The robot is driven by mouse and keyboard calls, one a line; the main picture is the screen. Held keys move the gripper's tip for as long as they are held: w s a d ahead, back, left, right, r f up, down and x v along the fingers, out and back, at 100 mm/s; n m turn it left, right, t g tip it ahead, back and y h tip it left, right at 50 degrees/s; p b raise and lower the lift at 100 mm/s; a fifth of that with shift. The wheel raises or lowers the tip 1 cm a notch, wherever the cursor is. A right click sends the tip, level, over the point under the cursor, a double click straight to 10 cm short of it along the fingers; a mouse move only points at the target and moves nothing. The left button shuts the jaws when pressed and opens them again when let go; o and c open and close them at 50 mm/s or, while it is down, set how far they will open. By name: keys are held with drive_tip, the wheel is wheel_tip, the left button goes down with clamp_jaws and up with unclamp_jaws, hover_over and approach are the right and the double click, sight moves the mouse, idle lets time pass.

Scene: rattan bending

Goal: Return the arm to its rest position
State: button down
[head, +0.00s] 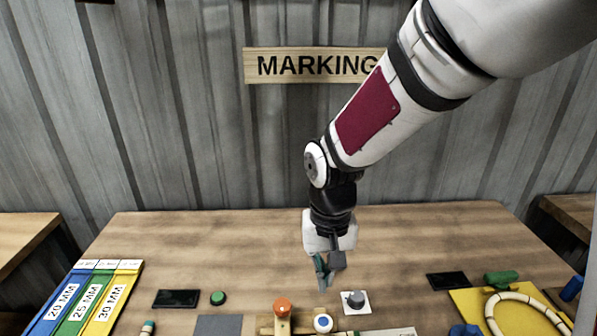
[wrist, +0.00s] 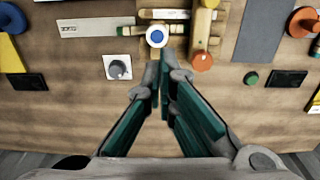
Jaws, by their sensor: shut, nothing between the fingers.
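My gripper (head: 323,275) hangs from my arm, pointing down over the middle of the wooden table. In the wrist view my gripper (wrist: 164,70) shows its two green-lined fingers with their tips together and nothing between them. Its tips appear near a grey knob on a white plate (head: 355,302) and a blue-and-white round button (head: 322,323), apart from both as far as I can tell. My arm reaches in from the upper right.
The table (head: 230,250) is bare along its back. Blue, green and yellow labelled bins (head: 96,292) stand at left. An orange knob (head: 282,308) stands at the front middle. A yellow board (head: 470,301) with a rattan ring lies at right. A MARKING sign (head: 300,66) hangs on the wall.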

drive_tip(key=s+d+r+t, duration=0.2)
drive_tip(key=s+d+r, duration=0.4)
drive_tip(key=s+r, duration=0.1)
drive_tip(key=s+d+r+t, duration=0.3)
drive_tip(key=s+d+r, duration=0.3)
drive_tip(key=r, duration=0.4)
drive_tip(key=shift+s, duration=0.5)
idle(0.5)
